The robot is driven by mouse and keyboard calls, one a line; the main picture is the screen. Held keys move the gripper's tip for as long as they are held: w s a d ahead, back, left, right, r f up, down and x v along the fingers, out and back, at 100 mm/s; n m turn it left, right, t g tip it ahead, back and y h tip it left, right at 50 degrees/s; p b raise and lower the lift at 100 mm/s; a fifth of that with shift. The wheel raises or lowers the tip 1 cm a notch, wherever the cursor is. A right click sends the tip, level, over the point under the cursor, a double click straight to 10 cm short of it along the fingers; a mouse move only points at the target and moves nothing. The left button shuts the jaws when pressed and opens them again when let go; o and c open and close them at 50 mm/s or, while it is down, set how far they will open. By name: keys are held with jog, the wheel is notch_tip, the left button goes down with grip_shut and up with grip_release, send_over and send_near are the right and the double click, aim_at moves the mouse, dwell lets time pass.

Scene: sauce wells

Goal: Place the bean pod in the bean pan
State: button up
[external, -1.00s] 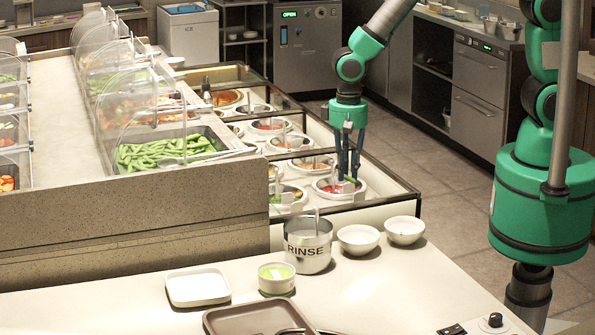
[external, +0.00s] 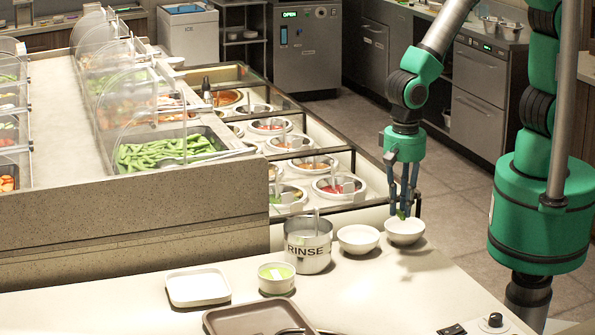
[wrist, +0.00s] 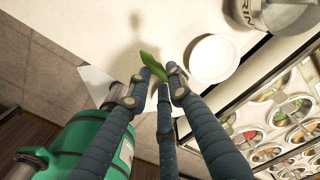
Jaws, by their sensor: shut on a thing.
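A green bean pod (wrist: 151,66) is pinched between the fingertips of my gripper (wrist: 158,84) in the wrist view. In the external view, my gripper (external: 403,211) points down at the right white bowl, and a bit of the pod shows green at its tips. In the wrist view a white bowl (wrist: 212,58) lies just right of the pod, apart from it. The bean pan (external: 231,143), full of green pods, is in the counter at left, behind a clear curved guard, with a spoon handle across it. It is far left of my gripper.
Sauce wells (external: 338,186) with ladles lie between my gripper and the bean pan. A steel rinse pot (external: 308,252) and another white bowl (external: 358,239) stand on the front counter. A square white dish (external: 198,287), a small green-filled cup (external: 276,278) and a brown tray (external: 225,320) are nearer.

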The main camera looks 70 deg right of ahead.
jog(key=f, duration=0.2)
jog(key=s+f, duration=0.1)
jog(key=f, duration=0.5)
jog(key=shift+s+a+f, duration=0.2)
jog(key=shift+s+a, duration=0.05)
jog(key=shift+a, duration=0.05)
jog(key=b, duration=0.2)
send_over(347, 282)
jog(key=s+d, duration=0.1)
jog(key=shift+s+d+f, duration=0.1)
jog(key=shift+d+f, duration=0.05)
jog(key=shift+f, duration=0.55)
jog(key=shift+w+a+f, duration=0.1)
jog(key=shift+w+a, duration=0.25)
jog(key=shift+a, duration=0.1)
jog(key=shift+w+a+f+b, duration=0.1)
jog(key=shift+f+b, duration=0.1)
jog(key=shift+f, duration=0.25)
jog(key=shift+w+a+f+b, duration=0.1)
jog(key=shift+f+b, duration=0.1)
jog(key=shift+f, duration=0.9)
